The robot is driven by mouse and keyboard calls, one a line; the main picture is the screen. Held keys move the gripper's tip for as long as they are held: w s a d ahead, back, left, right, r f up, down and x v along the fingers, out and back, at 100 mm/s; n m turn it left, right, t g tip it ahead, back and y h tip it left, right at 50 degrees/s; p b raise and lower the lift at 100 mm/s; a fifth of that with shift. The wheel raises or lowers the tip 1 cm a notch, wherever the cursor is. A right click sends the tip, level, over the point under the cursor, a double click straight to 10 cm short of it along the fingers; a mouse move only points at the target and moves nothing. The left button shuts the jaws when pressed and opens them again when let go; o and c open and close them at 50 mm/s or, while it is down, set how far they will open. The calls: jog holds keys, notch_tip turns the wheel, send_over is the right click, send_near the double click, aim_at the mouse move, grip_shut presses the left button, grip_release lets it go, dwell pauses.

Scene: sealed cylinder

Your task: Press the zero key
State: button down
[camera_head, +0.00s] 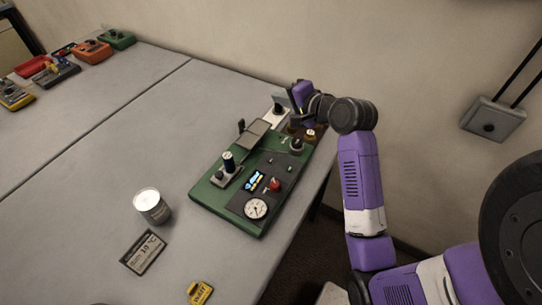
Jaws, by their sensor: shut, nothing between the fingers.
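A green instrument panel (220,207) lies near the table's right edge. It carries a dark control plate with a round white gauge (256,208), a small lit display (254,181) and a red button (274,184). No key on it has a readable zero label, so I cannot tell which one is the zero key. My gripper (297,112) is at the panel's far end, beside a whitish box with a dark knob (279,109). Its fingers are small and partly hidden; they look shut and empty. I cannot tell whether they touch anything.
A dark cylinder (229,162) stands on the panel near a raised grey plate (251,134). Several coloured devices stand far left. The wall is close behind my gripper.

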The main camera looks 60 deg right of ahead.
jog(key=m+y, duration=0.1)
jog(key=m+g+y, duration=0.3)
jog(key=g+y, duration=0.1)
jog(key=y, duration=0.2)
send_over(274, 162)
notch_tip(274, 162, down, 5)
jog(key=shift+d+r+m, duration=0.1)
jog(key=shift+m, duration=0.2)
notch_tip(274, 162, down, 6)
jog(key=shift+r+b, duration=0.25)
jog(key=shift+b, duration=0.85)
jog(key=shift+f+b, duration=0.65)
jog(key=shift+b, duration=0.3)
jog(key=shift+f, duration=1)
jog(key=shift+f, duration=0.1)
jog(key=shift+f+p, duration=0.3)
jog(key=shift+p, duration=0.05)
